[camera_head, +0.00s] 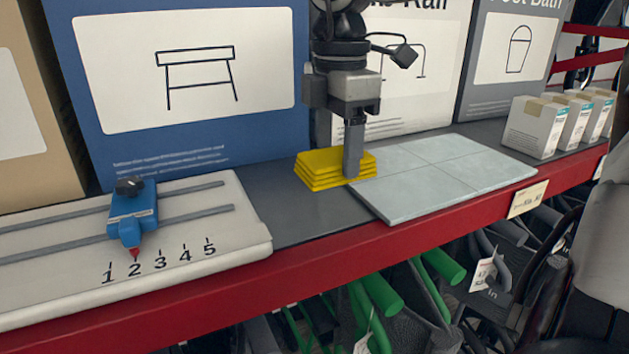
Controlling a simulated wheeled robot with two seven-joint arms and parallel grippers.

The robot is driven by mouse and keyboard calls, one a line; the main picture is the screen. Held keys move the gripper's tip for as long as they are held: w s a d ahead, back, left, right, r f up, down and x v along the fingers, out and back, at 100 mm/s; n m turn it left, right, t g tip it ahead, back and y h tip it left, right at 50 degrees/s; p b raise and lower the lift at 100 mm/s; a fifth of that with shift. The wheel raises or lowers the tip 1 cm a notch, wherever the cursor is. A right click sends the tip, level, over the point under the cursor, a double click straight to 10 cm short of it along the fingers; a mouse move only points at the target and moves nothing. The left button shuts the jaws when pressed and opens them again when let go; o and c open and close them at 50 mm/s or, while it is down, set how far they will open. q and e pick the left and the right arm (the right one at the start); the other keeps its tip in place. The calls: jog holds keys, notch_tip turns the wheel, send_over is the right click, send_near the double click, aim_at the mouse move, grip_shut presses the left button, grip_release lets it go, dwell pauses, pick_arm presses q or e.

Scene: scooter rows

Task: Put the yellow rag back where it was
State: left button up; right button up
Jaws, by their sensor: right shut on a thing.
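The yellow rag (318,172) is folded into a stack of layers. It is at the dark grey shelf top (275,205), by the left edge of a pale tiled board (440,178). Its right end reaches that edge; I cannot tell whether it rests on the board or is held just above. My right gripper (354,168) points straight down and is shut on the rag's right part, its finger hiding some of it. My left gripper is not in view.
A white board (60,290) with numbers and a blue slider (133,215), its red pointer by 2, lies at left. Large boxes, including a blue one (180,90), stand close behind. Small white cartons (533,128) stand at right. A red shelf edge (330,262) runs along the front.

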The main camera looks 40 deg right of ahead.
jog(key=w+f, duration=0.1)
jog(key=f, duration=0.1)
jog(key=w+f, duration=0.2)
jog(key=w+f+p, duration=0.1)
jog(key=f, duration=0.1)
jog(key=shift+w+d, duration=0.15)
jog(key=shift+w, duration=0.2)
jog(key=shift+f, duration=1.5)
jog(key=o, duration=0.5)
jog(key=shift+f, duration=0.1)
jog(key=o, duration=0.4)
jog(key=shift+o, duration=0.2)
notch_tip(320, 180, up, 12)
jog(key=shift+r+b, duration=0.25)
jog(key=shift+b, duration=0.05)
